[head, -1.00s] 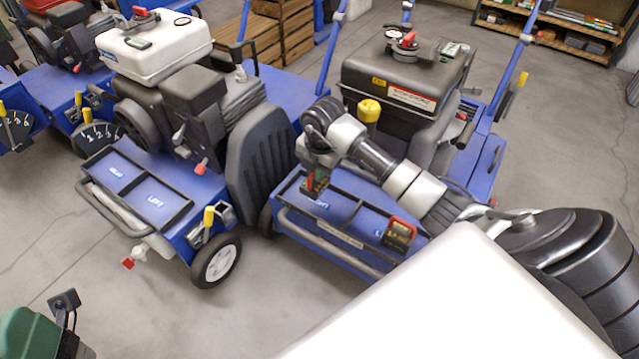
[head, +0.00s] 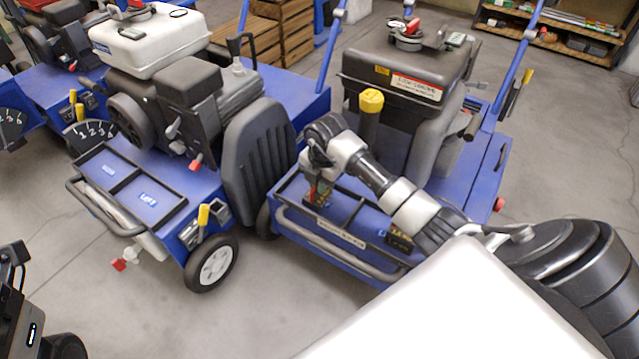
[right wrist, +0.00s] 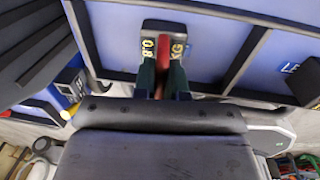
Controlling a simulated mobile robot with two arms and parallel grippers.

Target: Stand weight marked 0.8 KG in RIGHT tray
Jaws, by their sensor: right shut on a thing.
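The weight marked 0.8 KG (right wrist: 163,32) is a dark block with yellow lettering and a red upright grip. My right gripper (right wrist: 163,78) is shut on that red grip. In the head view my right gripper (head: 319,178) points down and holds the weight (head: 318,197) upright at the left compartment of the right-hand machine's black-framed tray (head: 345,212). I cannot tell whether its base touches the tray floor. The compartment's label is hidden. A dark part (head: 30,325) at the lower left edge may be my left arm; no fingers show.
A second dark weight (head: 400,238) sits in the right compartment, beside a label starting "LE" (right wrist: 291,68). A yellow-capped post (head: 371,103) and a dark tank (head: 405,80) stand behind the tray. A metal bar (head: 320,235) runs along its front. Another blue machine (head: 165,190) stands left.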

